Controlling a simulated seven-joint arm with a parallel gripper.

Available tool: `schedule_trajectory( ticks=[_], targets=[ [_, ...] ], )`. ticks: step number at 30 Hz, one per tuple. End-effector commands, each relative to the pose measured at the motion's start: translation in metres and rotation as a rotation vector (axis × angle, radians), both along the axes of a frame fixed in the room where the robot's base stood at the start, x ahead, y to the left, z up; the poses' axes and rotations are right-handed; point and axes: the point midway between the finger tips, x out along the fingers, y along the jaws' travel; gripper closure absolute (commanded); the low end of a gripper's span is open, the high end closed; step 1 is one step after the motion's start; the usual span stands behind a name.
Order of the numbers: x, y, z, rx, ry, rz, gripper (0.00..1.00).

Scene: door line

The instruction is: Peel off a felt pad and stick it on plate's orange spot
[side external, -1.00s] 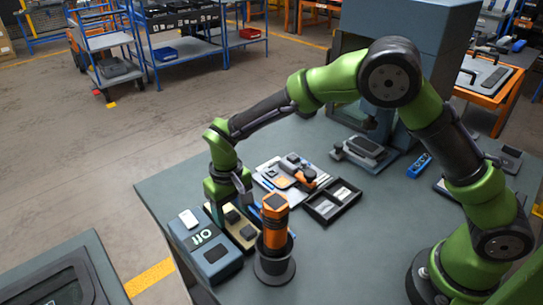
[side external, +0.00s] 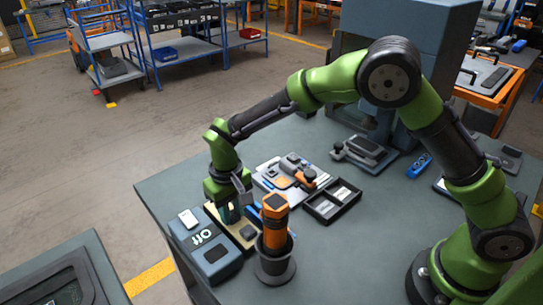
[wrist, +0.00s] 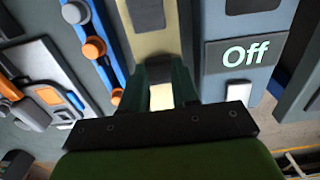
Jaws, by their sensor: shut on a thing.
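A tan backing strip (side external: 243,239) lies at the left of the bench, with a dark felt pad (side external: 248,232) on its near part. In the wrist view a dark pad (wrist: 147,15) shows on the strip. My gripper (side external: 229,213) points down at the strip's far part, shut on a felt pad that its fingers mostly hide. In the wrist view the fingertips (wrist: 160,72) are close together over the strip. The light plate (side external: 263,183) lies behind and to the right, with a square orange spot (side external: 283,182) on it. The spot also shows in the wrist view (wrist: 48,96).
A blue-grey box (side external: 205,258) reading "Off" in the wrist view (wrist: 246,53) sits left of the strip. An orange tool (side external: 275,222) stands in a dark holder to the right. An orange-handled clamp (side external: 306,179) is at the plate. A black divided tray (side external: 333,212) lies beside it.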

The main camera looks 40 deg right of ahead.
Motion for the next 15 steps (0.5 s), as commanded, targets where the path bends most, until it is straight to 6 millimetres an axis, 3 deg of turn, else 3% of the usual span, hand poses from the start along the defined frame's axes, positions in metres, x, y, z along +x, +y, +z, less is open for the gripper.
schedule_trajectory(
  ticks=[15],
  targets=[
    [0.0005,0.0002,0.004,0.001,-0.002,0.0,1.0]
  ],
)
